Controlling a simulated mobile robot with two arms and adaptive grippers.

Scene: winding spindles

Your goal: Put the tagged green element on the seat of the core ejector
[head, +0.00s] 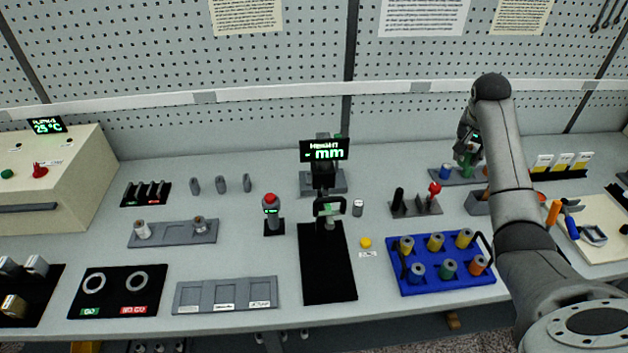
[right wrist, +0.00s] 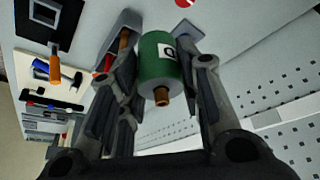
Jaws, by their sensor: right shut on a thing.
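My right gripper (head: 466,150) is at the back right of the bench, shut on the green element (head: 463,158). In the right wrist view the green element (right wrist: 158,62) sits between the two fingers; it has a white tag with a dark letter and a brown core end sticking out. The gripper is over or beside a grey plate (head: 440,177) that carries a blue element (head: 445,171); the exact gap is unclear. A grey fixture (head: 428,209) with a black post and a red-knobbed lever stands in front; it may be the core ejector. My left gripper is out of view.
A blue tray (head: 440,288) with several coloured elements stands at the front right. A height gauge (head: 324,180) with a black strip is in the middle. My right arm covers part of the right side, near a tool mat (head: 605,250). A grey three-pocket plate (head: 226,306) is empty.

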